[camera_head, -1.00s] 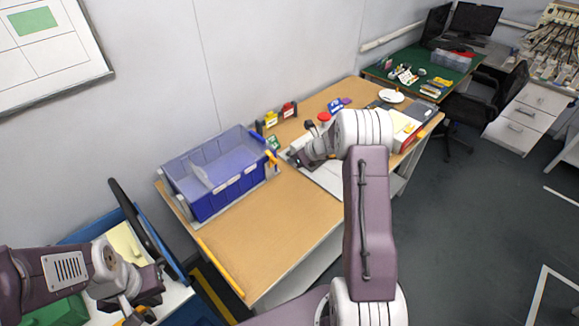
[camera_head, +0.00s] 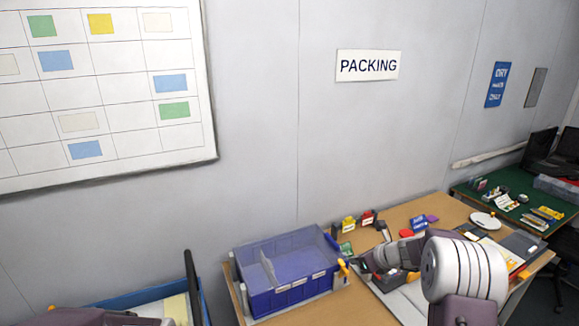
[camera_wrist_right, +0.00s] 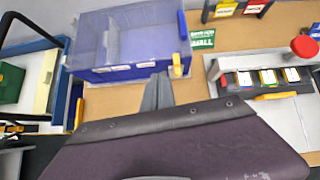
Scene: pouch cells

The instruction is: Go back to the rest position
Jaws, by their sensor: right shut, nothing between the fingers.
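My right gripper (camera_head: 361,264) is over the wooden table, just right of the blue bin. In the right wrist view its two grey fingers (camera_wrist_right: 157,92) are together with nothing between them. The fingertips appear in front of the blue divided bin (camera_wrist_right: 140,71), near its yellow clip. The bin (camera_head: 287,297) stands at the left of the table in the head view. Only a piece of my left arm (camera_head: 92,318) shows at the bottom left edge; its gripper is out of the picture.
The wooden table (camera_head: 357,309) has bare room in front of the bin. A grey press-like device with a red knob (camera_wrist_right: 303,46) and several coloured labels lies right of my fingers. A blue-rimmed cart (camera_head: 133,299) stands left of the table. Yellow and red holders (camera_head: 358,220) stand behind.

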